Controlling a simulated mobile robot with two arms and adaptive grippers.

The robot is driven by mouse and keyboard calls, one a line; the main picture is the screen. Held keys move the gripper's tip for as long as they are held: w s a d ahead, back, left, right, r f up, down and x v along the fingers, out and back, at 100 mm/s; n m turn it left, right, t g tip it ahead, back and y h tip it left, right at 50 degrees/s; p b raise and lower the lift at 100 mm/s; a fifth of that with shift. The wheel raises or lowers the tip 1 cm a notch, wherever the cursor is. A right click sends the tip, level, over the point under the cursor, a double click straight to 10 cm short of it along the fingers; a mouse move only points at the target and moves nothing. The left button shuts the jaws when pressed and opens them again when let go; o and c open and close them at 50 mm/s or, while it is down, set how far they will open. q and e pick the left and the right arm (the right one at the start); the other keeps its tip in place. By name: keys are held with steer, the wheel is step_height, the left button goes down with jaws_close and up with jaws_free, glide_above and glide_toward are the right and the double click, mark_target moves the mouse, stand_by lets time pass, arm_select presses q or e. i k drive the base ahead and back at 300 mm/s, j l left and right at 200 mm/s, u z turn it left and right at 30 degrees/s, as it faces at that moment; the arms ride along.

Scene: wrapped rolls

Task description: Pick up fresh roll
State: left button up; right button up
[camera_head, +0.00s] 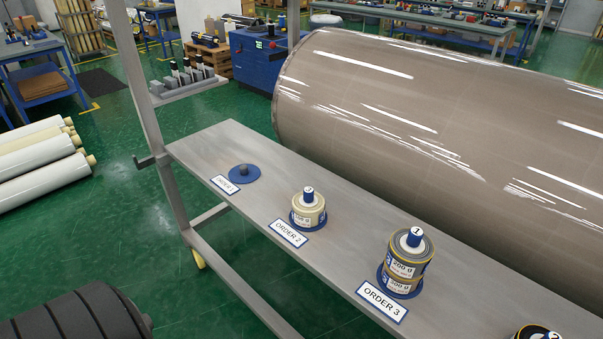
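A cream roll (308,213) sits on a blue base behind the ORDER 2 label, with a blue top marked 3. Behind the ORDER 3 label, two rolls are stacked: an upper grey roll (409,257) with a blue top marked 1, and a lower roll (401,285). A further dark roll (538,332) is cut off at the bottom right edge. The first blue base (244,174), at the left, holds only a short dark peg. I cannot tell which roll is the fresh one. Neither of my grippers is in view.
The rolls stand on a long grey metal bench (262,142) with a frame post at its left end. A huge wrapped brown roll (440,110) lies behind it. White rolls (42,160) lie on the green floor at the left. Free floor shows in front of the bench.

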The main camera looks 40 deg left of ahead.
mark_target(308, 210)
steer(key=u, duration=1.15)
